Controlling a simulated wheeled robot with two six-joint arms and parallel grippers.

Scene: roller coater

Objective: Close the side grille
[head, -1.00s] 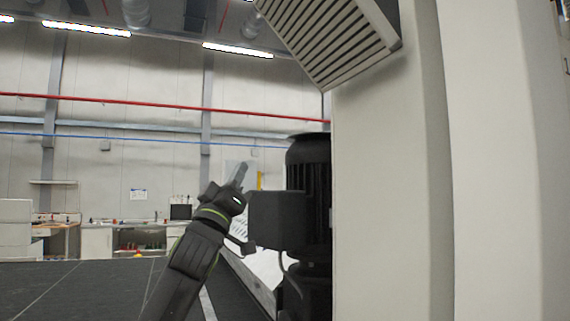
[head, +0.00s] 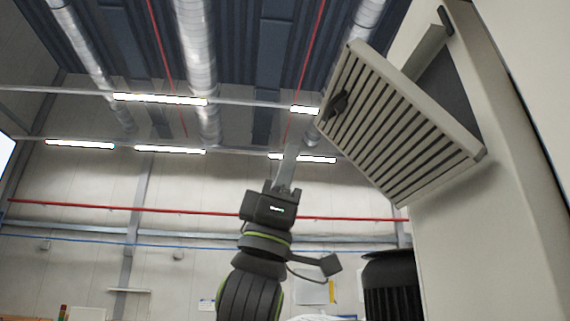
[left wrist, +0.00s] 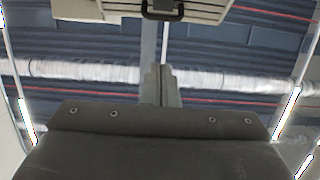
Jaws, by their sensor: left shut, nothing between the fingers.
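The side grille (head: 398,136) is a beige slatted panel, high on the right in the head view. It stands open, tilted out from the beige machine (head: 457,235), with a gap behind its upper edge. A dark handle (head: 338,104) sits near its outer end. My left gripper (head: 291,150) points up, shut and empty, left of the grille and a little below the handle, apart from it. In the left wrist view, the shut fingers (left wrist: 160,85) point toward the handle (left wrist: 162,10) and the grille's edge (left wrist: 205,11) at the top. My right gripper is not in view.
A dark ribbed motor housing (head: 391,285) stands below the grille, right of my left arm. A bracket (head: 427,50) spans the opening behind the grille. The space left of my left arm is open.

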